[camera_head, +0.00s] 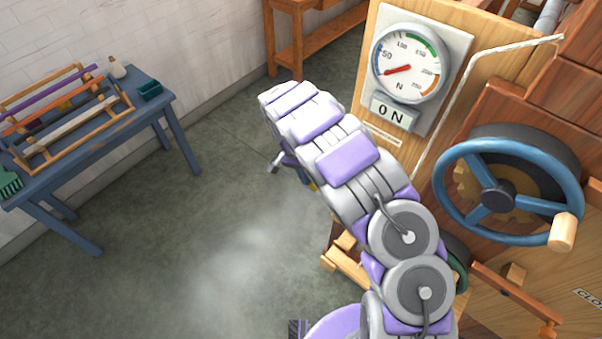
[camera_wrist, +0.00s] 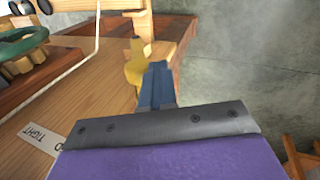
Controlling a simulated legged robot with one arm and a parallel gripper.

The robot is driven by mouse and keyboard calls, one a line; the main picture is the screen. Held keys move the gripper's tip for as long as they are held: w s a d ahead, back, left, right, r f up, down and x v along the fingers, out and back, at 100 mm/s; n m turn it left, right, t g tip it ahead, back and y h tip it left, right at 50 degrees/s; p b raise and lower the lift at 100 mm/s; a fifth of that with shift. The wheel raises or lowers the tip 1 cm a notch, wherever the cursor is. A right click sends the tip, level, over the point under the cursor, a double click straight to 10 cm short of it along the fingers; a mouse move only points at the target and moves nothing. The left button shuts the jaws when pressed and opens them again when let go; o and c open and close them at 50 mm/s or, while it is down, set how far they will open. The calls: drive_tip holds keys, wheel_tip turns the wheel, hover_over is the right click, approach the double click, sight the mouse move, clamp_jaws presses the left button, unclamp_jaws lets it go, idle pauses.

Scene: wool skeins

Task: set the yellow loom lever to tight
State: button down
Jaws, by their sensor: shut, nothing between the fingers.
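The yellow loom lever (camera_wrist: 136,68) shows in the wrist view, at the edge of a wooden panel. My gripper (camera_wrist: 158,70) has its blue fingers shut, with nothing between them. The fingertips are right beside the lever and overlap its lower part in the picture; I cannot tell whether they touch it. In the head view my arm hides most of the gripper and the lever; only a small yellow bit shows beyond the arm.
The loom carries a gauge (camera_head: 410,62) with an ON sign (camera_head: 391,111) and a blue handwheel (camera_head: 447,205) right of my arm. A blue table (camera_head: 150,105) with wooden frames stands at the left. The floor between is clear.

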drive_tip(key=shift+t+y, duration=0.4)
drive_tip(key=shift+y, duration=0.1)
drive_tip(key=shift+s+d+r+p, duration=0.55)
drive_tip(key=shift+d+p, duration=0.15)
drive_tip(key=shift+d, duration=0.05)
drive_tip(key=shift+s+d+r+p, duration=0.55)
drive_tip(key=shift+d+p, duration=0.1)
drive_tip(key=shift+d, duration=0.05)
drive_tip(key=s+d, duration=0.1)
drive_tip(key=s+d+r+p, duration=0.1)
drive_tip(key=d, duration=0.1)
drive_tip(key=shift+s+r, duration=0.1)
drive_tip(key=shift+a, duration=0.1)
